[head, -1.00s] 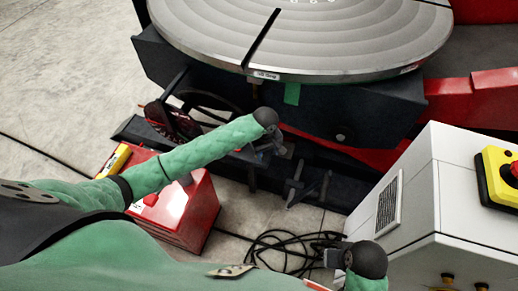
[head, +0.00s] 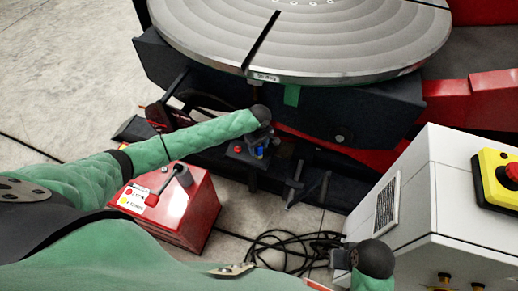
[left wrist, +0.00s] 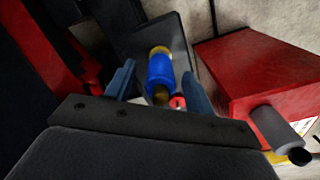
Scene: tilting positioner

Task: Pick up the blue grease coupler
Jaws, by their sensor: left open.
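The blue grease coupler (left wrist: 160,72), a blue cylinder with brass-coloured ends, shows between my left fingers in the left wrist view. It sits on a dark tray or ledge (left wrist: 180,45). In the head view the coupler (head: 259,152) is a small blue spot under the turntable's front edge, partly hidden by my gripper. My left gripper (left wrist: 160,90) is open, one finger on each side of the coupler; contact cannot be told. In the head view it (head: 264,138) is mostly hidden behind my wrist. My right gripper (head: 341,258) is low at right, its jaws unclear.
A small red part (left wrist: 177,102) lies beside the coupler. A red box (head: 188,215) with a grey handle stands on the floor. The round turntable (head: 330,45) overhangs behind. A white cabinet (head: 460,215) stands right, with black cables (head: 280,248) on the floor before it.

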